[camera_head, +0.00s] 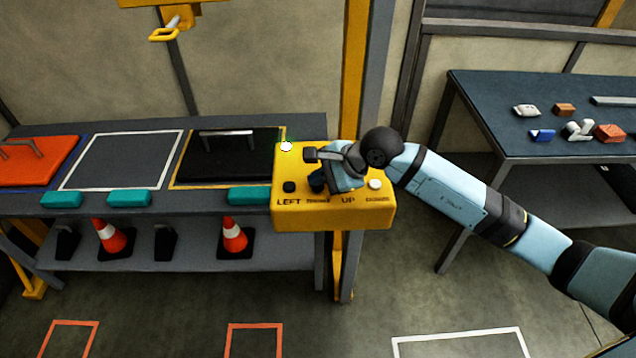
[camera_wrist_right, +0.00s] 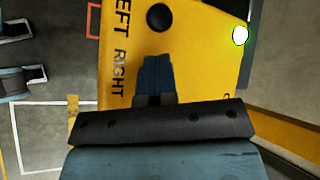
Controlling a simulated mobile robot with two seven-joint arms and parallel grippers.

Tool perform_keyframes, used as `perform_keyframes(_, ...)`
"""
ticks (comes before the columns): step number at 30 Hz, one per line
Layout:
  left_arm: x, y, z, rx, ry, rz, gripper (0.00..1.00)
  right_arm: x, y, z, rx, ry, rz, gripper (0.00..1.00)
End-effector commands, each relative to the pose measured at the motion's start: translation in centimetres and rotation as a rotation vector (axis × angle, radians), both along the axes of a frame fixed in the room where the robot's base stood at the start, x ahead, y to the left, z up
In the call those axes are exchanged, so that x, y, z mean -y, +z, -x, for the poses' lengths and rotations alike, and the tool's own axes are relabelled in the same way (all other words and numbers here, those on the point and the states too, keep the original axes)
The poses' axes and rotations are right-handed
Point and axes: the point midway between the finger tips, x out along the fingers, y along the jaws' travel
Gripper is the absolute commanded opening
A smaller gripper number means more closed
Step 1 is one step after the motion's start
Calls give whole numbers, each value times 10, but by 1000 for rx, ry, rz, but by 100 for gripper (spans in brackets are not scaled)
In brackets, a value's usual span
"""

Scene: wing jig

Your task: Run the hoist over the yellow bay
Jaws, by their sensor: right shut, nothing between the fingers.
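The yellow control box (camera_head: 335,213) has black and white buttons labelled LEFT, UP and others partly covered. My right gripper (camera_head: 318,182) is shut and empty, its tips at the button beside LEFT. In the wrist view the shut fingers (camera_wrist_right: 155,65) cover the spot beside the word RIGHT; I cannot tell whether the button is pressed. The hoist's yellow hook (camera_head: 164,34) hangs in the picture above the white-outlined bay, left of the yellow bay. The yellow-outlined bay (camera_head: 178,174) holds a black plate (camera_head: 235,165) with a handle. My left gripper is out of view.
The white-outlined bay (camera_head: 125,160) is empty. An orange plate (camera_head: 38,160) lies at the left. Teal blocks (camera_head: 130,197) line the bench's front edge; cones (camera_head: 110,235) stand below. A lamp (camera_head: 286,147) on the box glows. A side table (camera_head: 480,110) holds small parts.

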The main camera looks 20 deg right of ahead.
Motion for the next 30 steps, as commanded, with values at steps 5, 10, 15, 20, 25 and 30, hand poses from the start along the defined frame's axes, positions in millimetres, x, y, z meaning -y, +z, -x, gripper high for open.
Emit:
perform_keyframes(5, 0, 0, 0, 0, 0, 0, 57, 0, -1, 0, -1, 0, 1, 0)
perform_keyframes(10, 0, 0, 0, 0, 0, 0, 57, 0, -1, 0, -1, 1, 0, 0)
perform_keyframes(15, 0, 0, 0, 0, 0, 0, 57, 0, 0, 0, -1, 0, 1, 0)
perform_keyframes(20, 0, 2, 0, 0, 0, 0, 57, 0, 6, 0, -1, 0, 1, 0)
perform_keyframes(25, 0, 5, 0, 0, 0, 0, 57, 0, 15, 0, -1, 1, 0, 0)
perform_keyframes(30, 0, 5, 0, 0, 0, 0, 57, 0, 17, 0, -1, 1, 0, 0)
